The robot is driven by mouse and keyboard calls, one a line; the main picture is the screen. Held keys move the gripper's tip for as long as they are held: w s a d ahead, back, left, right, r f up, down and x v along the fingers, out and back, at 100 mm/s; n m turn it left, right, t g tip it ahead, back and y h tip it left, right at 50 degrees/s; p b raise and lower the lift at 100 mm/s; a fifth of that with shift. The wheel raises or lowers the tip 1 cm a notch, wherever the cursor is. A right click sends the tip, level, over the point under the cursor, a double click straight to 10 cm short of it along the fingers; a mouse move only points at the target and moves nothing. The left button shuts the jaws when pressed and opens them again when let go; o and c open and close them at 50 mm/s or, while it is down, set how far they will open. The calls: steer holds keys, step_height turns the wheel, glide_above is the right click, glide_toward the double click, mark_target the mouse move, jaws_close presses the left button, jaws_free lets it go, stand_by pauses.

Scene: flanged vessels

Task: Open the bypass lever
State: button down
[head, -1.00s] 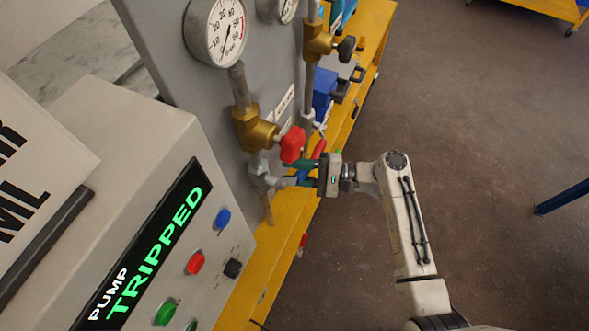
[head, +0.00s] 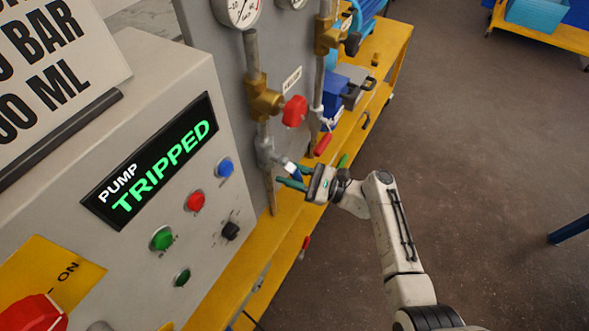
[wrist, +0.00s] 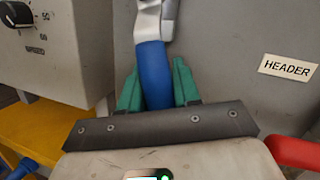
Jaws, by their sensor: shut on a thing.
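The bypass lever has a blue grip on a grey metal arm, coming off a small grey valve on the pipe below a brass fitting. In the wrist view the blue grip (wrist: 153,75) runs down between the two green fingers of my gripper (wrist: 158,90). My gripper is shut on this grip. In the head view my gripper (head: 296,176) stands just right of the pipe, and the lever slopes down to the right from the valve (head: 266,152). Most of the blue grip is hidden there by the fingers.
A red knob (head: 294,111) on the brass fitting (head: 263,97) sits just above. A red handle (head: 323,145) is close on the right, also in the wrist view (wrist: 296,153). The pump box (head: 150,150) reading TRIPPED stands at left.

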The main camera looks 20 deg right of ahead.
steer(key=shift+s+a+f+m+t+p, duration=0.1)
steer(key=shift+s+a+m+t+p, duration=0.2)
steer(key=shift+m, duration=0.45)
steer(key=shift+s+a+m+t+p, duration=0.25)
steer(key=shift+a+m+p, duration=0.1)
steer(key=shift+m, duration=0.45)
steer(key=shift+s+a+f+m+t+p, duration=0.1)
steer(key=shift+s+a+m+t+p, duration=0.2)
steer(key=shift+m, duration=0.45)
steer(key=shift+a, duration=0.1)
steer(key=c, duration=0.9)
jaws_free()
steer(key=b+v, duration=0.2)
steer(key=v, duration=0.8)
steer(key=shift+s+d, duration=0.25)
steer(key=shift+d, duration=0.1)
